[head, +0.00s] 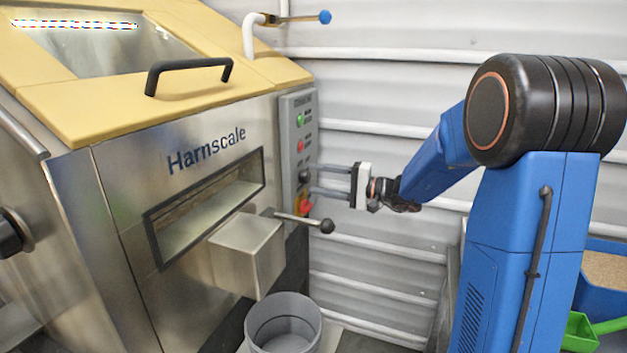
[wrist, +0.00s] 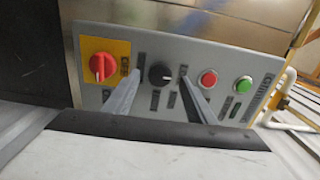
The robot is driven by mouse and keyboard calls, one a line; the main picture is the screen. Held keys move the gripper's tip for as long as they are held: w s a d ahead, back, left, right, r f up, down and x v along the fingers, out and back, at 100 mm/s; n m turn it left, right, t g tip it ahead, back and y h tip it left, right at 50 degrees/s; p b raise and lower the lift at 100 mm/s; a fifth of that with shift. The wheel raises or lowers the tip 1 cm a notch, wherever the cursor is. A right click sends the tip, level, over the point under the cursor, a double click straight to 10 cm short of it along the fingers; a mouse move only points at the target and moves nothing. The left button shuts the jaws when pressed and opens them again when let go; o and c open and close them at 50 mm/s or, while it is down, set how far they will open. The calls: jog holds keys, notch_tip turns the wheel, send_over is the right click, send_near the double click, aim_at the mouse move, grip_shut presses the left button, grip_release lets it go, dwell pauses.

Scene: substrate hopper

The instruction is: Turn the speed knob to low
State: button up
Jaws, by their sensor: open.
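The speed knob, a round black knob (wrist: 159,75), sits on the grey control panel (wrist: 215,65) between the red-on-yellow switch and the buttons. It also shows small in the head view (head: 304,175). Small dark labels surround it, but their text is too small to read. A faint light mark shows on its face; I cannot tell which label it points at. My gripper (wrist: 161,77) is open, its two fingers reaching toward the panel on either side of the knob. In the head view my gripper (head: 317,179) is level with the knob. I cannot tell whether the fingers touch it.
A red rotary switch (wrist: 101,67) on a yellow plate is left of the knob in the wrist view. A red button (wrist: 208,79) and green button (wrist: 243,85) are to its right. A ball-ended lever (head: 305,221) sticks out below my gripper. A grey bin (head: 283,322) stands below.

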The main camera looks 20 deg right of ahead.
jog(key=v, duration=1.5)
